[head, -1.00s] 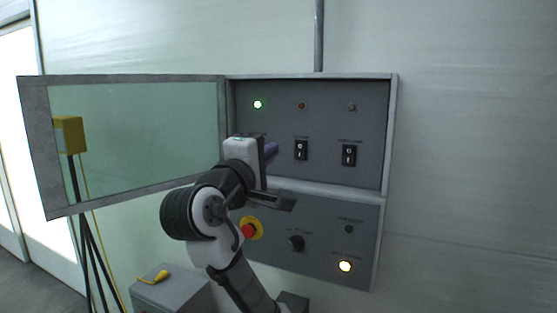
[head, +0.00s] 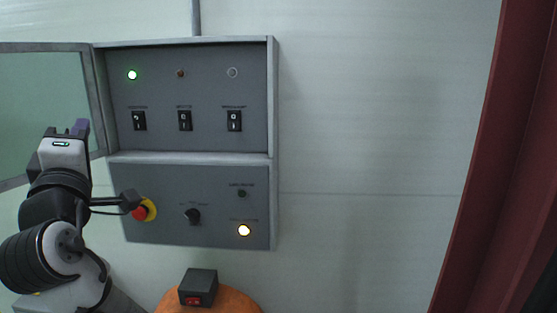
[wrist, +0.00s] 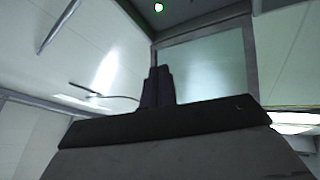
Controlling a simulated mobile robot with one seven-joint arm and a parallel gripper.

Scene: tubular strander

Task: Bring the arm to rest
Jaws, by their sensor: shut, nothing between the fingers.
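My gripper (head: 80,128) is at the left of the head view, raised in front of the left edge of the control box and its open glass door.
The control box (head: 272,160) has a lit green lamp (head: 132,75), several rocker switches, a red emergency stop (head: 140,213) and a lit yellow-white lamp (head: 244,230). A small box with a red switch (head: 198,288) sits on an orange thing (head: 235,300) below. A red column (head: 490,170) stands right.

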